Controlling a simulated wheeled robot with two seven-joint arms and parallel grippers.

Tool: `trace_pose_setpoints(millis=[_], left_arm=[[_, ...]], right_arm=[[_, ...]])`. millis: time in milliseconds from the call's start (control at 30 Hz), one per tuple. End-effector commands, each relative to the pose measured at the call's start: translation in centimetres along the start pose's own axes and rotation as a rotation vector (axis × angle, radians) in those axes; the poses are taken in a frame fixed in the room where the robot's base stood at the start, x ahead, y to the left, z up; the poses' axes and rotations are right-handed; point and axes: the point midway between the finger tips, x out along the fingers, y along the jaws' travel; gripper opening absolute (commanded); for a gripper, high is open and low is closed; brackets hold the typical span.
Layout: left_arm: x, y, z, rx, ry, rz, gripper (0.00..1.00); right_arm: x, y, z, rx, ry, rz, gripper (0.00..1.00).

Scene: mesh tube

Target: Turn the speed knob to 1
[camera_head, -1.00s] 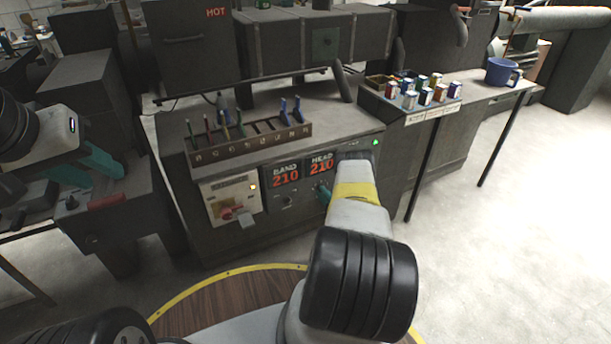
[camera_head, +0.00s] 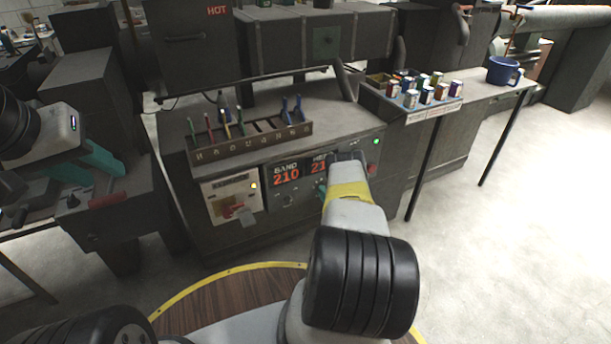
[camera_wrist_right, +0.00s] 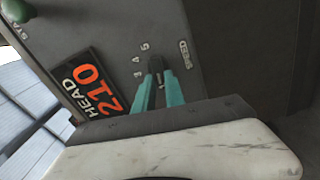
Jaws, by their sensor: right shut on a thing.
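The speed knob (camera_wrist_right: 156,65) is a small grey knob on the dark machine panel, mostly hidden by my right gripper (camera_wrist_right: 158,75). The gripper's teal fingers are shut on it in the right wrist view. The printed numbers 3, 4 and 5 (camera_wrist_right: 139,60) show beside the knob, and the SPEED label (camera_wrist_right: 186,54) lies to the right. My left gripper (camera_head: 98,160) is at the far left, away from the panel.
The HEAD display (camera_wrist_right: 93,88) reads 210 beside the knob. The BAND display (camera_head: 286,174) also reads 210. A red switch (camera_head: 235,209) is on a pale plate at left. A tool rack (camera_head: 250,140) stands above the panel.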

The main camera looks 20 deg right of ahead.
Motion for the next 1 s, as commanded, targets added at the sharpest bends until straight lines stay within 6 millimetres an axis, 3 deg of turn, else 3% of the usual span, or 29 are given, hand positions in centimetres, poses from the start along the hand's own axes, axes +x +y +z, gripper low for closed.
trace_pose_setpoints(millis=[133,167,267,633,1000], left_arm=[[0.0,0.0,0.0,0.0,0.0,0.0,0.36],[0.0,0.0,0.0,0.0,0.0,0.0,0.36],[0.0,0.0,0.0,0.0,0.0,0.0,0.36],[0.0,0.0,0.0,0.0,0.0,0.0,0.36],[0.0,0.0,0.0,0.0,0.0,0.0,0.36]], right_arm=[[-0.1,-0.1,0.0,-0.001,-0.001,-0.003,0.0],[-0.1,-0.1,0.0,0.0,-0.001,-0.004,0.18],[-0.1,-0.1,0.0,0.0,-0.001,-0.003,0.36],[-0.5,-0.1,0.0,0.001,-0.001,-0.003,0.36],[-6.3,-0.2,0.1,0.001,-0.002,-0.004,0.36]])
